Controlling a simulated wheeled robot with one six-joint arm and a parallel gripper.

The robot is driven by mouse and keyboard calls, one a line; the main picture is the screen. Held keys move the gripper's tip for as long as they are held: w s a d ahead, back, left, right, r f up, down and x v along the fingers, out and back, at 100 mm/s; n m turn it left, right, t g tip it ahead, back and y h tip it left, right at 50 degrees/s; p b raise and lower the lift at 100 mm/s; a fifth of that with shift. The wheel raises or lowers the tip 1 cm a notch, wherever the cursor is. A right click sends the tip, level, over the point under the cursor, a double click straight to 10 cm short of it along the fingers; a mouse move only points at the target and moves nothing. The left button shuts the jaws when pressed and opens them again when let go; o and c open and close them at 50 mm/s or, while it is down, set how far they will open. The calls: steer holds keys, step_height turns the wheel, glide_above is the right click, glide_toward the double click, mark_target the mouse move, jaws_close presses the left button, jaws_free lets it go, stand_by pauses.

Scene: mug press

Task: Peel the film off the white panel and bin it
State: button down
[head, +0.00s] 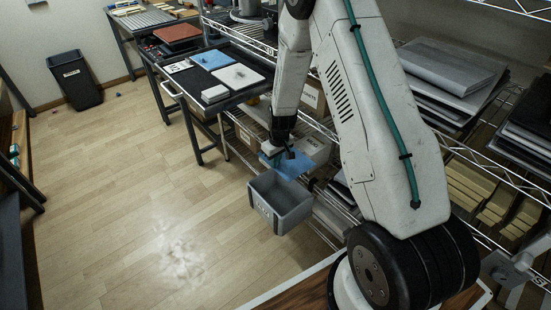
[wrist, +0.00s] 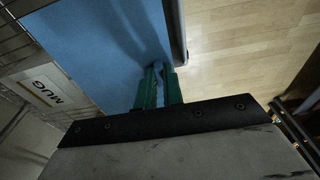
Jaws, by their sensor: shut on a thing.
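My gripper (head: 283,153) is shut on a thin blue film (head: 293,167), just above and behind the grey box-shaped bin (head: 281,206). In the wrist view the green fingers of my gripper (wrist: 160,88) are closed together at the edge of the film (wrist: 95,45), which spreads wide across the upper left. I cannot tell whether the film overlaps the bin's opening. The white panel (head: 238,77) lies flat on the dark cart top, beside a blue sheet-like piece (head: 210,60).
A small white block (head: 214,95) sits at the cart's near edge. A black bin (head: 75,82) stands on the floor at the far left. Wire shelving with boxes and stacked panels (head: 450,70) lines the right. The wooden floor at left is mostly clear.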

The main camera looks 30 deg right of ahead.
mark_target(276, 169)
steer(key=shift+f, duration=2.8)
steer(key=c, duration=1.5)
jaws_free()
steer(key=shift+o, duration=0.2)
steer(key=r, duration=0.5)
steer(key=s+r, duration=0.1)
steer(key=r, duration=0.1)
steer(key=shift+r, duration=0.4)
steer(key=shift+w, duration=0.1)
